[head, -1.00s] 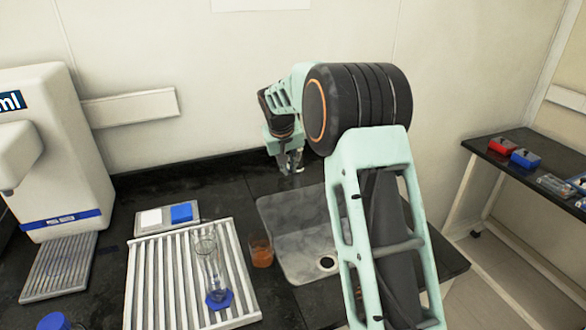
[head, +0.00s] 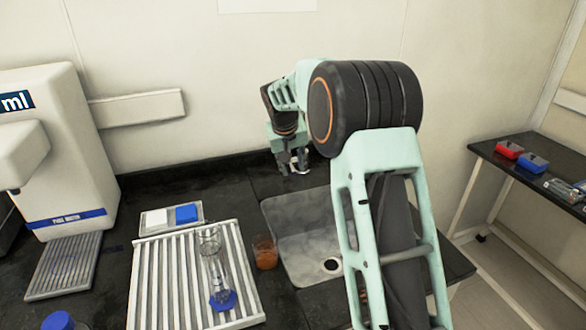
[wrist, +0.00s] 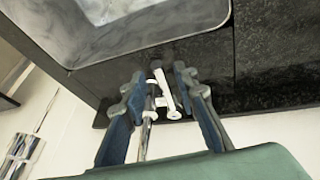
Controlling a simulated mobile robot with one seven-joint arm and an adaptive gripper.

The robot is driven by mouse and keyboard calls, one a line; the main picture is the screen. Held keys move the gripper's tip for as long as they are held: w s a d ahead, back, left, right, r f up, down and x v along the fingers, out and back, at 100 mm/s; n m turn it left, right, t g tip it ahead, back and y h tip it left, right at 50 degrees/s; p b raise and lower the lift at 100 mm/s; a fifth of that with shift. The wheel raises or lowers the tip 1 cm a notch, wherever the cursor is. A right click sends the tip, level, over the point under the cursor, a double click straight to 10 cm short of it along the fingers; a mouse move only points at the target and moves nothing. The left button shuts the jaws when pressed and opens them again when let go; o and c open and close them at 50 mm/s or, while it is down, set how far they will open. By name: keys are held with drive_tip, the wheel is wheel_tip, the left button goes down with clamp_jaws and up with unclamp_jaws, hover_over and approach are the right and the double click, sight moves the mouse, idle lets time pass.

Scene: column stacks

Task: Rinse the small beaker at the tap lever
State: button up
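The small beaker (head: 265,254), with orange-brown contents or residue, stands on the black counter between the slatted rack and the sink (head: 300,225). The white tap lever (wrist: 164,92) shows between my fingers in the wrist view, beyond the sink's edge. My gripper (head: 293,163) is at the back of the counter behind the sink, pointing down. In the wrist view my gripper (wrist: 157,92) is open, with a finger on either side of the lever; contact cannot be told. The tap itself is mostly hidden by my gripper in the head view.
A tall glass cylinder with a blue base (head: 221,282) stands on the slatted rack (head: 170,290). A tray (head: 172,228) with white and blue pieces lies behind it. A white dispenser machine (head: 60,150) stands left. A side table (head: 500,160) is at right.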

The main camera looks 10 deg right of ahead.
drive_tip(key=v, duration=1)
drive_tip(key=shift+r, duration=0.15)
drive_tip(key=shift+s+r, duration=0.1)
drive_tip(key=shift+s, duration=0.05)
